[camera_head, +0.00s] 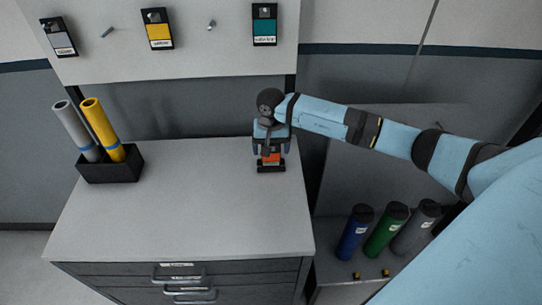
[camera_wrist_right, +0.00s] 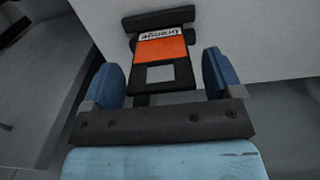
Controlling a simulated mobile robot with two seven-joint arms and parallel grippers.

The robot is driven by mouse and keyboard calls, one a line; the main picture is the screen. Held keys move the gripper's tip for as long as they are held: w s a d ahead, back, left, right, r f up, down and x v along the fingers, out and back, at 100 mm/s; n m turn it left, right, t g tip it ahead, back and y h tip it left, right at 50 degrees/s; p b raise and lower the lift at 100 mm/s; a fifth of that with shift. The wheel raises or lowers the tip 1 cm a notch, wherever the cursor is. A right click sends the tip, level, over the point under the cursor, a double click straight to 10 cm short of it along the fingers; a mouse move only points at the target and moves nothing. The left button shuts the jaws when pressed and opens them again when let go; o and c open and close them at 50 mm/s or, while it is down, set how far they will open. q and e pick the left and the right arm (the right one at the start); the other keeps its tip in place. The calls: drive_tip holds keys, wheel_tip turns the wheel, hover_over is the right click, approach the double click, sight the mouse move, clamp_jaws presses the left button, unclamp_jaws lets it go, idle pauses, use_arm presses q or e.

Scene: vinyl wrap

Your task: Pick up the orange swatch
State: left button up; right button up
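The orange swatch (camera_head: 270,159) is a small black-framed card with an orange field, near the back right of the white countertop. In the right wrist view the orange swatch (camera_wrist_right: 161,48) lies ahead of my right gripper, its label reading "orange" upside down. In the wrist view the two blue fingers (camera_wrist_right: 165,72) stand wide apart, one on each side of the swatch's lower part, with gaps visible. The swatch's upper part is partly hidden by the gripper in the head view. My left gripper is not in view.
A black holder (camera_head: 110,166) with a grey and a yellow roll stands at the counter's left. Grey, yellow and teal swatches (camera_head: 264,25) hang on the board above, with bare pegs between. Blue, green and grey rolls (camera_head: 386,230) stand on a lower shelf at right. The counter's middle is clear.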

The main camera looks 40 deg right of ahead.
drive_tip(key=c, duration=0.7)
drive_tip(key=shift+r, duration=0.1)
wheel_tip(320, 180, up, 20)
drive_tip(key=b, duration=0.3)
